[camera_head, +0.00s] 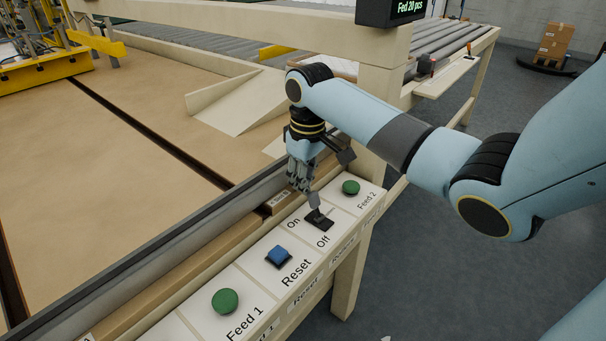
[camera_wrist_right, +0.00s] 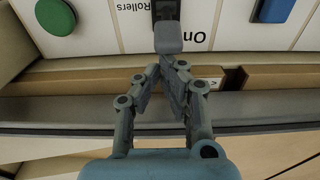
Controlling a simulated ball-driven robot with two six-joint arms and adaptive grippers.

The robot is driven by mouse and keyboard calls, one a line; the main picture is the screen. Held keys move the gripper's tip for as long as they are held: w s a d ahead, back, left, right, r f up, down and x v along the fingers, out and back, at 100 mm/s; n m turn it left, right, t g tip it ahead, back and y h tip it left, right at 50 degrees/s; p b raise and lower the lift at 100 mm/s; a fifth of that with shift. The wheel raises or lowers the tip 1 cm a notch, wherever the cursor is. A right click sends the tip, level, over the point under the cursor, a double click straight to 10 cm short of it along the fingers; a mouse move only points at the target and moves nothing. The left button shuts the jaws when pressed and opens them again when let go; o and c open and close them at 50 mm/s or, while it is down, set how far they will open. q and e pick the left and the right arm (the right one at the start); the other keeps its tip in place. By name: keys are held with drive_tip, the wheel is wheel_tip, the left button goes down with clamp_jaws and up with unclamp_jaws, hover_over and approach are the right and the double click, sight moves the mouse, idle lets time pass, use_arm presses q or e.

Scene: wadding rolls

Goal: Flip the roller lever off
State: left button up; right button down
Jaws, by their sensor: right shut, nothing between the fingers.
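My right gripper (camera_head: 314,200) points down at the lever from the far, On side. My left gripper is not in view.
On the same panel are a green Feed 2 button (camera_head: 350,187), a blue Reset button (camera_head: 278,256) and a green Feed 1 button (camera_head: 225,301). A wooden rail (camera_head: 190,269) runs along the panel's far side. A beam post (camera_head: 380,100) stands behind my right arm.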

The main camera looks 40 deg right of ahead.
sight(318, 193)
drive_tip(key=shift+s+r+t+p, duration=0.35)
drive_tip(key=shift+t+p, duration=0.15)
drive_tip(key=shift+p, duration=0.7)
drive_tip(key=s+t+p, duration=0.1)
drive_tip(key=p, duration=0.1)
drive_tip(key=s+t+p, duration=0.1)
drive_tip(key=p, duration=0.1)
drive_tip(key=shift+d+r+t, duration=0.15)
drive_tip(key=shift+r+t, duration=0.15)
drive_tip(key=shift+r, duration=0.1)
drive_tip(key=shift+s+r+t+y+p, duration=0.1)
drive_tip(key=shift+s+t+y+p, duration=0.2)
drive_tip(key=shift+s+t+p, duration=0.85)
drive_tip(key=shift+s+d+p, duration=0.1)
drive_tip(key=shift+p, duration=0.2)
drive_tip(key=shift+s, duration=0.1)
